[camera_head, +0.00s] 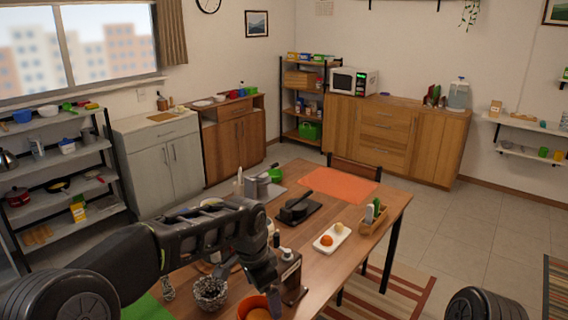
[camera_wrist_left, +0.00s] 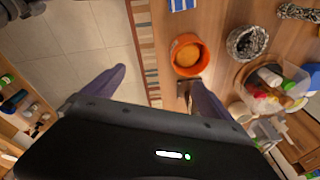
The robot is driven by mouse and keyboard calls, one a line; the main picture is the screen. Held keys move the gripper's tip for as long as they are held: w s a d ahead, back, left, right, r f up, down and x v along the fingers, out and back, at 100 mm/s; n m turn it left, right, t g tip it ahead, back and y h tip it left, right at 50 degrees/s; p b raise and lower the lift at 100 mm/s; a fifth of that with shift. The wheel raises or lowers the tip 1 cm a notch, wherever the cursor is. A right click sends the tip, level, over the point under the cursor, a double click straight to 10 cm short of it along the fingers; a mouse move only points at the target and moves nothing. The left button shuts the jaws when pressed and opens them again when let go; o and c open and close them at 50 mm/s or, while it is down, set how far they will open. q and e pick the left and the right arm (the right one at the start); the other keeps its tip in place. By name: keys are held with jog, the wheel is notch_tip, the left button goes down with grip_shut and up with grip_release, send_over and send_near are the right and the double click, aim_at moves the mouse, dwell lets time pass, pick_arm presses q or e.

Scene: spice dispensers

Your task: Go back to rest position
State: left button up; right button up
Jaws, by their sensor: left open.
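My left arm reaches in from the left in the head view, over the near part of the wooden table (camera_head: 325,230). My left gripper (camera_wrist_left: 160,88) is open, with its two dark fingers apart and nothing between them. In the left wrist view, the right finger is close in the picture to an orange bowl (camera_wrist_left: 174,54) with orange contents; I cannot tell the height between them. The bowl also shows in the head view (camera_head: 247,306), partly hidden by the gripper. A dark wooden grinder-like dispenser (camera_head: 291,270) stands beside the gripper. My right gripper is not in view.
A patterned bowl (camera_head: 210,291) stands left of the orange bowl. A white tray with fruit (camera_head: 345,232), a black pan-like object (camera_head: 296,209) and an orange mat (camera_head: 340,186) lie farther back. A striped rug (camera_head: 400,285) and open floor are at right.

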pick_arm(q)
jog(key=s+d+f+n+t+h+b, duration=0.1)
jog(key=s+d+f+n+h+b, duration=0.15)
jog(key=f, duration=0.85)
jog(key=s+d+f+n+t+h+b, duration=0.1)
jog(key=s+d+f+n, duration=0.25)
jog(key=f, duration=0.75)
jog(key=s+a+f+n+g+b, duration=0.1)
jog(key=s+a+f+n+b, duration=0.2)
jog(key=s+f, duration=0.7)
jog(key=s+a+f+n+g+b, duration=0.2)
jog(key=s+a+f+n+b, duration=0.1)
jog(key=s+f, duration=0.8)
jog(key=s+a+n, duration=0.1)
jog(key=s+a, duration=0.1)
jog(key=s, duration=0.2)
jog(key=shift+a, duration=0.15)
